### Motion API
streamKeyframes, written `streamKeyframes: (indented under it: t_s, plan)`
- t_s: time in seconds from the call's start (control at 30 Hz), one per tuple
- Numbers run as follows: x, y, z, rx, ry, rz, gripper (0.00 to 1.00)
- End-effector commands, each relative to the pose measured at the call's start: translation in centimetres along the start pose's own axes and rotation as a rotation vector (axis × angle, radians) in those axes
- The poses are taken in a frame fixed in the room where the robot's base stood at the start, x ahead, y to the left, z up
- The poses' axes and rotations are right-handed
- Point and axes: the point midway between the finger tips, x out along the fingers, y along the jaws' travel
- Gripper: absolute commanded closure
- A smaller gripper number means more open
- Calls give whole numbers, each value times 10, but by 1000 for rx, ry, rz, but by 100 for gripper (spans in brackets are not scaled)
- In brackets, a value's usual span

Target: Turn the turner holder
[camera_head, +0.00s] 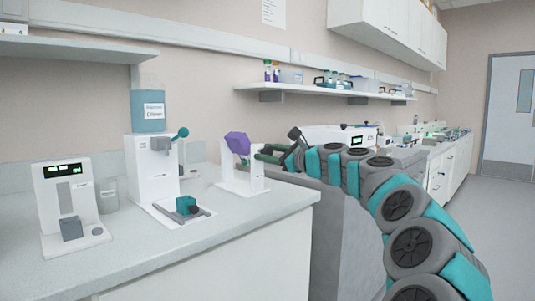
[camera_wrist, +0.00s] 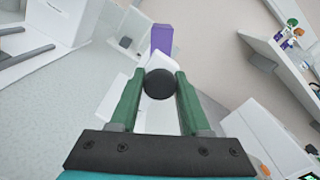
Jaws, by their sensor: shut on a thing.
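The turner holder is a white upright stand (camera_head: 240,181) near the counter's right end, with a purple many-sided block (camera_head: 237,143) at its top. In the wrist view the purple block (camera_wrist: 162,38) shows just beyond a round black knob (camera_wrist: 159,84). My gripper (camera_head: 264,154) reaches in from the right, beside the purple block. In the wrist view its green fingers (camera_wrist: 161,82) are shut on the black knob, one on each side. How the knob joins the stand is hidden.
Left of the stand are a white dispenser (camera_head: 150,160) with a blue bottle (camera_head: 148,108), a teal block (camera_head: 186,205) on a low base, and a white device with a display (camera_head: 70,205). The counter front (camera_head: 130,262) is clear. A shelf (camera_head: 320,90) hangs behind.

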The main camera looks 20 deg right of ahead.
Motion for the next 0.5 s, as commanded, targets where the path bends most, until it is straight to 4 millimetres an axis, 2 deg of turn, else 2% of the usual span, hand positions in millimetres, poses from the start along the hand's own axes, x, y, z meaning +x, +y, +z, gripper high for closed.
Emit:
streamKeyframes:
  t_s: [0.17,0.2,0.4,0.5]
  plan:
    - [0,1,-2,1,3,1,100]
    - [0,1,-2,1,3,1,49]
    - [0,0,-1,0,2,1,26]
    - [0,0,-1,0,1,1,24]
